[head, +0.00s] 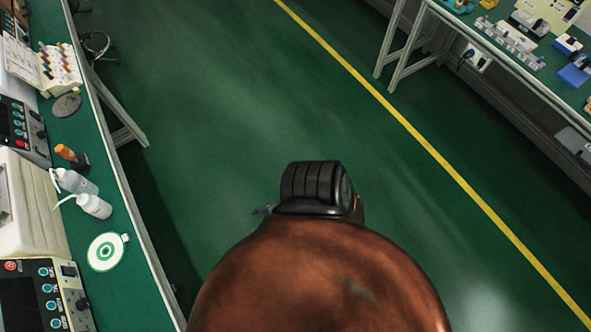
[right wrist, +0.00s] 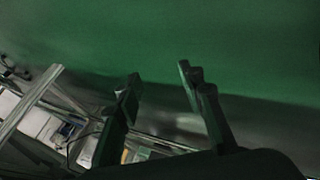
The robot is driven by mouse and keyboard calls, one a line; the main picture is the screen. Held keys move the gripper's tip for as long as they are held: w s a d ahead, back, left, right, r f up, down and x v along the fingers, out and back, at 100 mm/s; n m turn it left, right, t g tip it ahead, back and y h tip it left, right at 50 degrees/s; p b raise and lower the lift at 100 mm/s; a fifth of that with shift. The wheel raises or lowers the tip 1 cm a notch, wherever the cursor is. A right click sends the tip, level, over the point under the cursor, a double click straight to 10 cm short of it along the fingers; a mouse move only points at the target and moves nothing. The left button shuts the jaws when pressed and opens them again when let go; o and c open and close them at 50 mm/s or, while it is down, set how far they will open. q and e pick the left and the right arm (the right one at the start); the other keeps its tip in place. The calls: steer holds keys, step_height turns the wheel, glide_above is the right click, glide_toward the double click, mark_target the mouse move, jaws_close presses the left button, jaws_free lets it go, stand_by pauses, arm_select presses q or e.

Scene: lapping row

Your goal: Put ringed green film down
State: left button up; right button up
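A round white disc with a green ring (head: 105,252), which looks like the ringed green film, lies flat on the green bench top at the left of the head view. A small tab shows at its right edge. My right gripper (right wrist: 159,72) is open in the right wrist view, with its two dark fingers apart and only floor visible between them. In the head view my copper-coloured arm and a black part at its end stand over the floor, well right of the disc; the fingers are hidden there. My left gripper is not in view.
White bottles (head: 94,206) stand just behind the disc on the left bench (head: 124,297). An instrument with knobs (head: 45,298) is left of it. Another bench (head: 480,45) with small parts stands at the upper right. The green floor (head: 230,110) between is clear.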

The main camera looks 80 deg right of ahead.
steer(key=s+a+f+m+g, duration=0.2)
steer(key=s+a+f, duration=0.1)
steer(key=s, duration=0.7)
steer(key=s+a+f+m+g, duration=0.3)
steer(key=s+f, duration=0.1)
steer(key=s, duration=0.6)
steer(key=s+a+f+m+g, duration=0.2)
steer(key=s+a+f, duration=0.1)
steer(key=s, duration=0.7)
steer(key=shift+f+y, duration=0.3)
steer(key=shift+f, duration=0.5)
steer(key=shift+c, duration=0.3)
